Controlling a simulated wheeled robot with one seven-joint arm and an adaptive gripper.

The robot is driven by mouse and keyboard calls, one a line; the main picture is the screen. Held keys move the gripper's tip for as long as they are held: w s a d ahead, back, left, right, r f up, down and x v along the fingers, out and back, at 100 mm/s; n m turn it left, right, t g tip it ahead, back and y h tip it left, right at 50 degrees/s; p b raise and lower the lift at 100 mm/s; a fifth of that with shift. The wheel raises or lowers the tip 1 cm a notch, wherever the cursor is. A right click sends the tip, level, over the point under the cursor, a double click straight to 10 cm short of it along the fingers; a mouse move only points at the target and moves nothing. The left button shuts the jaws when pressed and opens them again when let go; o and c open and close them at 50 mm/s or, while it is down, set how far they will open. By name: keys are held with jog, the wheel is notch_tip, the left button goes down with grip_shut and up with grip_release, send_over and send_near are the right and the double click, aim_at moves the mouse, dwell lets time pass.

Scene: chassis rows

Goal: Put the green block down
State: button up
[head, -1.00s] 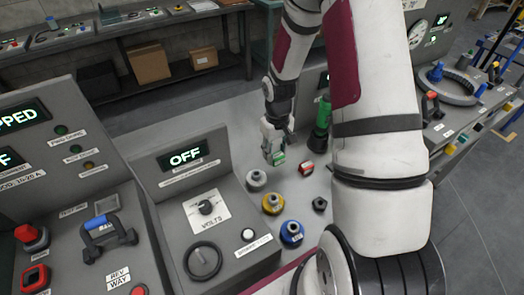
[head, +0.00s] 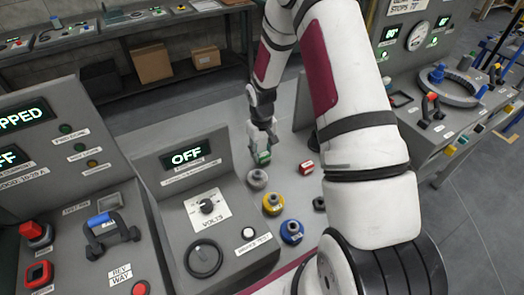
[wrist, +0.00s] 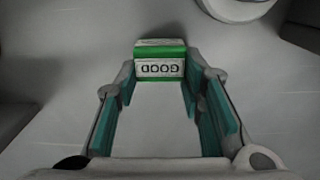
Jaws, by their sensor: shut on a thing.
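The green block (head: 263,158) is in my gripper (head: 262,146), low over the grey worktop in the head view. In the wrist view, the block (wrist: 160,61) sits between the fingertips of my gripper (wrist: 160,80). It has a green band and a white label reading "GOOD", which appears upside down. The fingers are shut on its two sides. Whether its underside touches the worktop cannot be told.
A grey round piece (head: 257,179) stands just in front of the block. A yellow one (head: 273,204), a blue one (head: 291,232) and a red-and-white block (head: 306,168) are nearby. The control console (head: 205,200) stands left. Bare worktop (head: 225,115) lies behind.

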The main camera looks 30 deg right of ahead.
jog(key=shift+f, duration=0.1)
jog(key=o, duration=1.1)
